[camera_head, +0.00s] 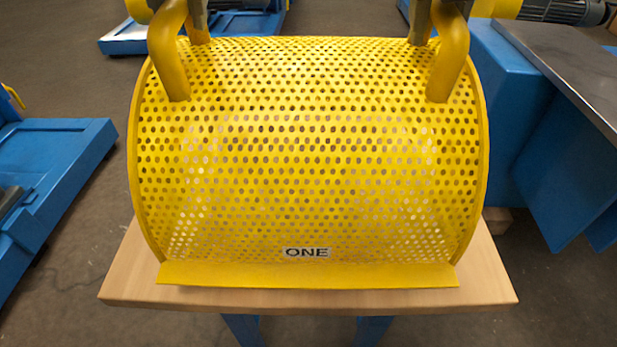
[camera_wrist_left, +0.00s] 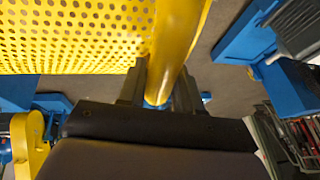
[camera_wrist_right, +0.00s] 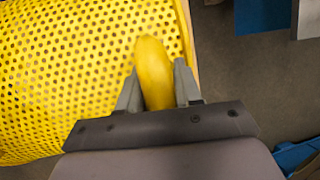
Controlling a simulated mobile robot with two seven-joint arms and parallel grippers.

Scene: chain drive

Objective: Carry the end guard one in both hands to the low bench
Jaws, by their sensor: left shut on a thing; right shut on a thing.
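The end guard one (camera_head: 310,150) is a curved yellow perforated cover with a "ONE" label, a front flange and two bent tube handles. In the head view it is over the low bench (camera_head: 130,285), a wooden top on blue legs; I cannot tell whether it touches the top. My left gripper (camera_head: 195,8) is at the top of the left handle; in the left wrist view its fingers (camera_wrist_left: 158,88) are shut around the yellow tube. My right gripper (camera_head: 437,12) is at the right handle; in the right wrist view its fingers (camera_wrist_right: 157,90) are shut around the tube.
A blue machine base (camera_head: 60,165) stands on the floor at the left. A blue bench with a grey metal top (camera_head: 570,60) stands close at the right. More blue and yellow machinery (camera_head: 230,25) is at the back. Bare floor (camera_head: 60,280) lies around the low bench.

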